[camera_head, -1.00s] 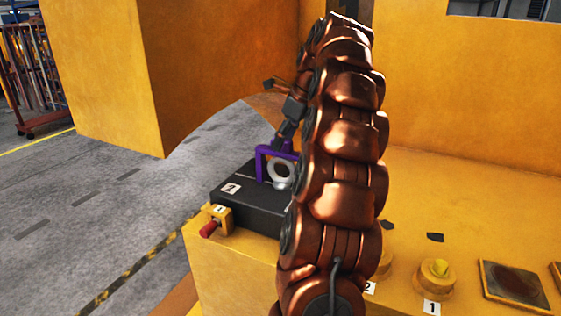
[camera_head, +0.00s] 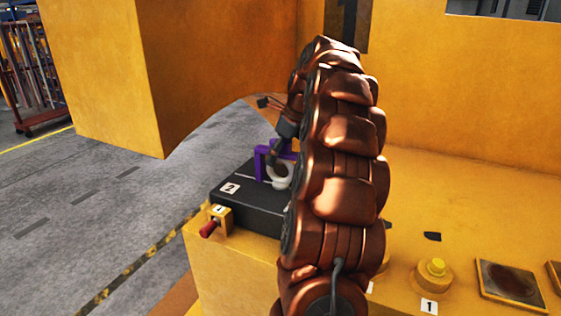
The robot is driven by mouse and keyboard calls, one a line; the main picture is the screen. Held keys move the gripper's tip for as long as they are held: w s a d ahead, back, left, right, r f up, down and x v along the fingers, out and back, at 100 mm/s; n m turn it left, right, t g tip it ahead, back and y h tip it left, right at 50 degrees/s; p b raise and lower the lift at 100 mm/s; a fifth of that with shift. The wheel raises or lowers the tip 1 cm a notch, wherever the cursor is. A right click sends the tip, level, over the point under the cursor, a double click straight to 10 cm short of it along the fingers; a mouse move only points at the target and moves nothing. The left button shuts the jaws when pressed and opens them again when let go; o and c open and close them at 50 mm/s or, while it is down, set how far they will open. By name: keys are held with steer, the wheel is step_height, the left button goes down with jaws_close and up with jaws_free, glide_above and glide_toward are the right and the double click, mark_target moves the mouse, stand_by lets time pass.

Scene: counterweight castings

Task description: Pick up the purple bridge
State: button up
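The purple bridge (camera_head: 261,163) stands upright on a black box labelled 2 (camera_head: 240,202), left of my copper arm. A white ring (camera_head: 281,183) sits right beside or in front of it. My gripper (camera_head: 276,168) is small and dark in this view and reaches down at the bridge and ring. Its fingers overlap them, so I cannot tell whether they touch the bridge or how far apart they are. My arm hides the right part of the black box.
A small yellow block with a red knob (camera_head: 208,229) sits at the box's front left corner. A yellow button (camera_head: 437,267) and a dark square plate (camera_head: 512,281) are on the yellow surface at right. A large yellow block (camera_head: 100,80) stands behind left.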

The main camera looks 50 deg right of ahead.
jaws_close()
stand_by(0.3)
steer(key=shift+r, duration=0.1)
steer(key=shift+r+b, duration=0.35)
steer(key=shift+r, duration=1.35)
steer(key=s+a+r+b, duration=0.1)
steer(key=s+a+b, duration=0.2)
steer(key=s+a, duration=0.7)
steer(key=shift+a+r, duration=0.25)
steer(key=shift+a, duration=0.9)
steer(key=shift+s, duration=0.1)
steer(key=shift+r, duration=0.1)
steer(key=shift+r+p, duration=2.25)
steer(key=shift+r, duration=0.65)
